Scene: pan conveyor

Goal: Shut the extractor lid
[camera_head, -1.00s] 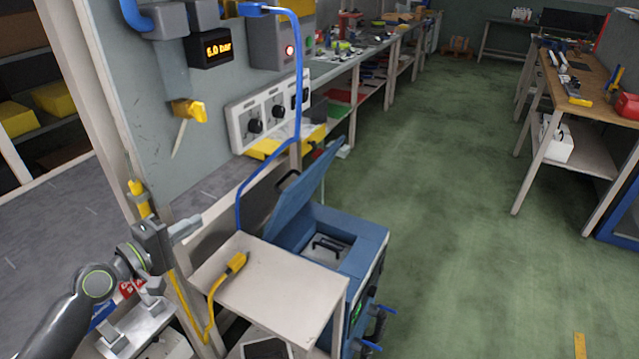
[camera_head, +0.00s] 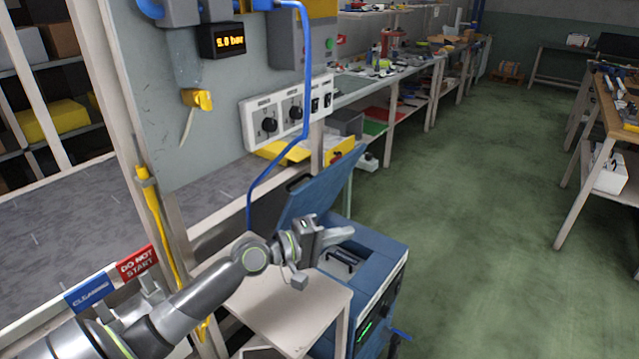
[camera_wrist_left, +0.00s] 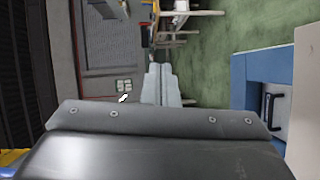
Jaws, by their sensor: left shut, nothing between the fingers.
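The blue extractor (camera_head: 384,262) stands behind a small light table, with a dark handle (camera_head: 342,262) in its open top. Its blue lid (camera_head: 322,190) is raised and leans back steeply. The extractor also shows at the right of the left wrist view (camera_wrist_left: 240,85), handle included. My left gripper (camera_head: 345,237) is shut and empty. In the head view it overlaps the lid's lower part and the near edge of the opening; I cannot tell whether it touches. Its closed fingers also show in the left wrist view (camera_wrist_left: 162,85). My right gripper is out of view.
The light table (camera_head: 290,310) stands in front of the extractor, under my left arm. A blue hose (camera_head: 304,90) hangs from the wall panel (camera_head: 150,90) left of the lid. A control box (camera_head: 285,108) is on that panel.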

